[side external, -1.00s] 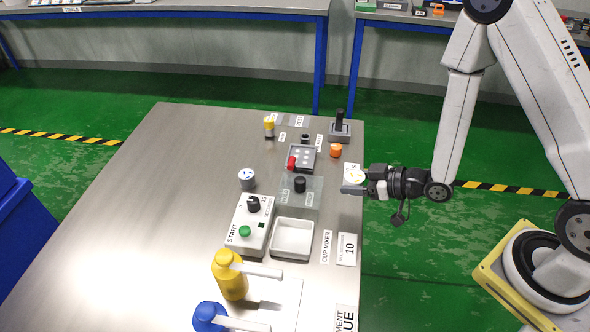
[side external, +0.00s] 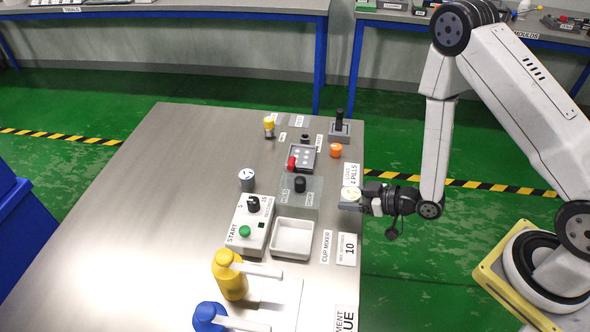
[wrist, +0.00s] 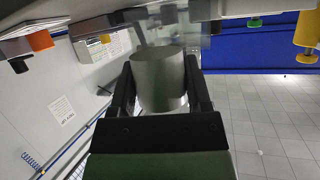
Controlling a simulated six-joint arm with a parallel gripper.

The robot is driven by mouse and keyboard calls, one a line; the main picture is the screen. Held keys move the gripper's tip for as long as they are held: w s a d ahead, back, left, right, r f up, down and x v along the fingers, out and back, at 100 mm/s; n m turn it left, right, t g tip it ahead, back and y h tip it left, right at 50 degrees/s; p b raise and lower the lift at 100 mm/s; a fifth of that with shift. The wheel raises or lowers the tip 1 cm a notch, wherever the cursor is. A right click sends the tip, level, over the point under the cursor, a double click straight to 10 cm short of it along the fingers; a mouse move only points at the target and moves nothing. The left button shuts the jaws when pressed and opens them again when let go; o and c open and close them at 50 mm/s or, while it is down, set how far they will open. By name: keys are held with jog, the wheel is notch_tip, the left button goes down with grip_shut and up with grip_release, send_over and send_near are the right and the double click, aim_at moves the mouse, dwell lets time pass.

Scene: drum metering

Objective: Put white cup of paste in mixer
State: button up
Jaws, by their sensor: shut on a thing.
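My gripper (side external: 356,203) is shut on a white cup (side external: 350,193) at the table's right edge in the side view. The cup's top shows white with a yellow patch. In the wrist view the cup (wrist: 160,84) looks grey in shade, with a finger on each side. A "CUP MIXER" label (side external: 326,247) lies beside a white square tray (side external: 278,246). Behind the tray is a clear box with a black knob (side external: 300,185). Left of them is a control box (side external: 240,240) with a green START button and a dial. Which part receives the cup is unclear.
A second cup (side external: 247,181) with a blue mark stands left of the clear box. Yellow (side external: 230,278) and blue (side external: 208,318) pump bottles stand in front. A red-knobbed device (side external: 301,157), an orange cap (side external: 336,150) and a lever (side external: 340,130) are behind. The table's left is clear.

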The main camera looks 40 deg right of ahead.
aim_at(349, 216)
jog(key=shift+f, duration=0.15)
jog(key=shift+f, duration=1.85)
jog(key=shift+f, duration=0.2)
jog(key=o, duration=1.3)
jog(key=shift+s+d+r, duration=0.1)
jog(key=shift+s, duration=0.05)
jog(key=shift+v, duration=3.7)
